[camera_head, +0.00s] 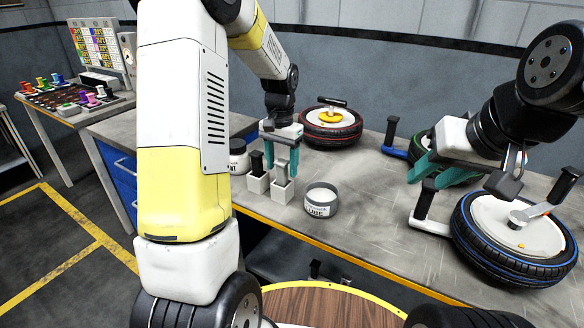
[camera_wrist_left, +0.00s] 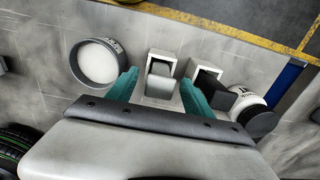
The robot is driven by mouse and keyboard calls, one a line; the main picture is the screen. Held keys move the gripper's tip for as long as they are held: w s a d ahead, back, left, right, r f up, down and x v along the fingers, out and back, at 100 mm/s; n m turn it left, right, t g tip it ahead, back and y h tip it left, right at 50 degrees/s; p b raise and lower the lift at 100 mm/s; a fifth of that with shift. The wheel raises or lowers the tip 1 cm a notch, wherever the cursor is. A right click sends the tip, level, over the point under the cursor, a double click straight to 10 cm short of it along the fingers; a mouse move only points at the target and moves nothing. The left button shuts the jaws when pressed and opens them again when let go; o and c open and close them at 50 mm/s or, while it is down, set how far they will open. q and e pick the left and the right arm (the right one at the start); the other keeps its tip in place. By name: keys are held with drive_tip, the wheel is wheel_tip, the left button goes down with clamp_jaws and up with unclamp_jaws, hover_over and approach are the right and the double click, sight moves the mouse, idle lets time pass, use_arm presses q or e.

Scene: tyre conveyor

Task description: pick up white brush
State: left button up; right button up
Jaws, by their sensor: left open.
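The white brush (camera_head: 282,168) stands upright in a small square white holder (camera_head: 283,190) near the front edge of the workbench. Its pale handle also shows in the left wrist view (camera_wrist_left: 160,80). My left gripper (camera_head: 281,160) is open, its teal fingers pointing down on either side of the white brush. In the left wrist view the brush and its holder lie between the fingertips, and I see no contact. A black brush (camera_head: 257,163) stands in a similar holder just left of it. My right gripper (camera_head: 445,168) appears open and empty over the bench's right side.
A dark-lidded white jar (camera_head: 238,157) stands to the left. A red-rimmed tyre (camera_head: 331,128) lies behind, and a blue-rimmed tyre (camera_head: 512,240) lies at right. The middle of the workbench (camera_head: 367,195) is mostly clear.

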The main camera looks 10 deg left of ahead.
use_arm(q)
drive_tip(key=shift+c, duration=0.2)
clamp_jaws()
drive_tip(key=shift+r, duration=0.15)
wheel_tip(320, 180, up, 10)
drive_tip(key=shift+f, duration=0.1)
drive_tip(key=c, duration=0.9)
unclamp_jaws()
clamp_jaws()
